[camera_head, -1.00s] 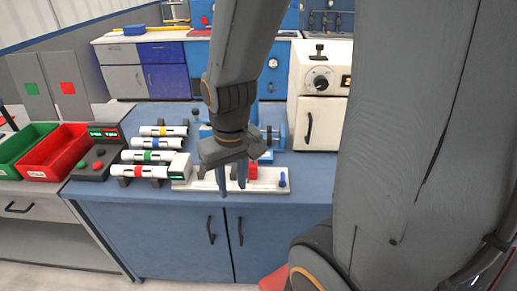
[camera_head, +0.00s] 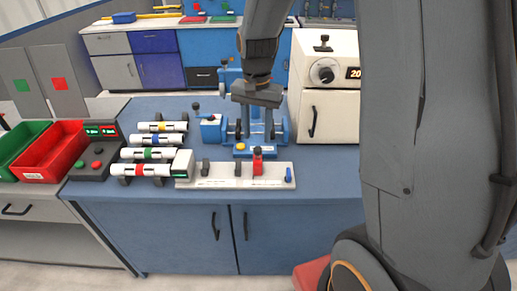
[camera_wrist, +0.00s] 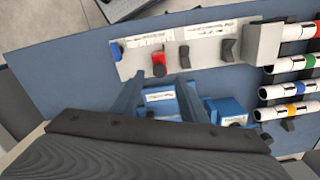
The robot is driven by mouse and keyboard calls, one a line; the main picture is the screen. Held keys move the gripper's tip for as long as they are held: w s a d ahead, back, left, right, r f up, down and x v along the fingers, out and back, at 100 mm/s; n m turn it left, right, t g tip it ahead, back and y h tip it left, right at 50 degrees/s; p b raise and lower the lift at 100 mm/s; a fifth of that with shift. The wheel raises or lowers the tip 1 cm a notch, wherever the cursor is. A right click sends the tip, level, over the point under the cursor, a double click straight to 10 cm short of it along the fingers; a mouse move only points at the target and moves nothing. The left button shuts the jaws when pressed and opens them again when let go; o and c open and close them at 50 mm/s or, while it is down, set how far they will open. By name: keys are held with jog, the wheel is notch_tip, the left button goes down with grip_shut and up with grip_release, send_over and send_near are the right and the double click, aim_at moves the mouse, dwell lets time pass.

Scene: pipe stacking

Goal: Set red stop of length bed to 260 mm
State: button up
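The length bed (camera_head: 222,184) is a white plate along the front of the blue bench, with a printed scale too small to read. The red stop (camera_head: 257,162) stands upright on its right half. In the wrist view the red stop (camera_wrist: 158,66) sits toward the left of the bed (camera_wrist: 206,50). A blue lever (camera_head: 289,175) is at the bed's right end. My gripper (camera_head: 257,130) hangs behind the bed, in front of the blue machine. In the wrist view its two fingers (camera_wrist: 160,80) are spread, empty and apart from the stop.
Dark uprights (camera_head: 205,166) stand on the bed left of the stop. A blue machine (camera_head: 211,129) is behind it. Banded white pipes (camera_head: 152,155) lie on the left, beside a button box (camera_head: 92,160). A white oven (camera_head: 331,90) stands at the back right.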

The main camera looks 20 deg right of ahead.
aim_at(257, 149)
notch_tip(257, 149, down, 7)
jog(key=shift+f+p, duration=0.15)
jog(key=shift+p, duration=0.6)
grip_shut()
